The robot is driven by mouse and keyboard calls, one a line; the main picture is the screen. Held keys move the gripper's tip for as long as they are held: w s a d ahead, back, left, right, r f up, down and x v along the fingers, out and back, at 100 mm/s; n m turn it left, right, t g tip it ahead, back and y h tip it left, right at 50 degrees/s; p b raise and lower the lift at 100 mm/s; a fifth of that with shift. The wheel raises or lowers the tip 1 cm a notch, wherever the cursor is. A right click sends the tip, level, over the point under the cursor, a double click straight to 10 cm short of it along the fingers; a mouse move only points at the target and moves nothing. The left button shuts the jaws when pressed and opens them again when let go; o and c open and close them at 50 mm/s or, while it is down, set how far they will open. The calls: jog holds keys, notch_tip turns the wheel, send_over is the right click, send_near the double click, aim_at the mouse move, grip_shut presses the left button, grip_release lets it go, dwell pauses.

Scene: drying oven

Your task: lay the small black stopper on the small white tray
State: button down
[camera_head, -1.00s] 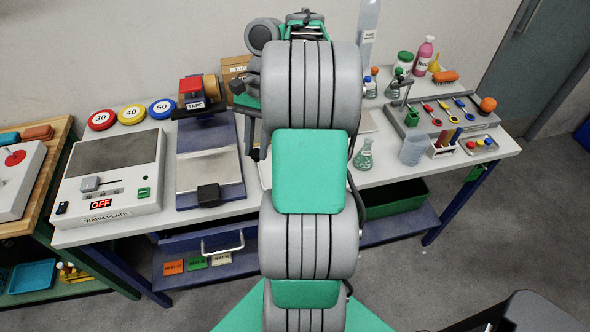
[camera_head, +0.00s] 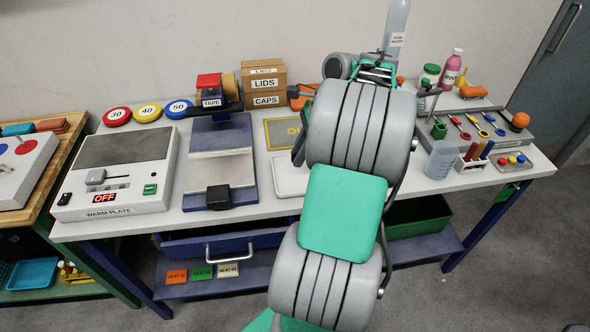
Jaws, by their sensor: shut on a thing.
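My gripper (camera_head: 299,148) shows only as a dark sliver at the left edge of my arm, above the back of the tray in the picture. It is shut on the small black stopper, but my arm hides the fingertips and the stopper. I cannot tell how high they are above the bench.
The warm plate (camera_head: 118,175) and the device (camera_head: 220,165) stand to the left. Boxes marked LIDS and CAPS (camera_head: 264,84) and a yellow-marked grey mat (camera_head: 283,132) lie behind the tray. A beaker (camera_head: 440,160), rack (camera_head: 472,164) and metal tray (camera_head: 512,163) stand right.

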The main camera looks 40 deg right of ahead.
jog(key=f, duration=0.1)
jog(key=w+f+b, duration=0.1)
jog(key=f, duration=0.1)
jog(key=f+b, duration=0.1)
jog(key=f, duration=0.1)
jog(key=shift+w+f, duration=0.1)
jog(key=shift+w, duration=0.25)
jog(key=shift+a, duration=0.1)
jog(key=c, duration=1.2)
grip_release()
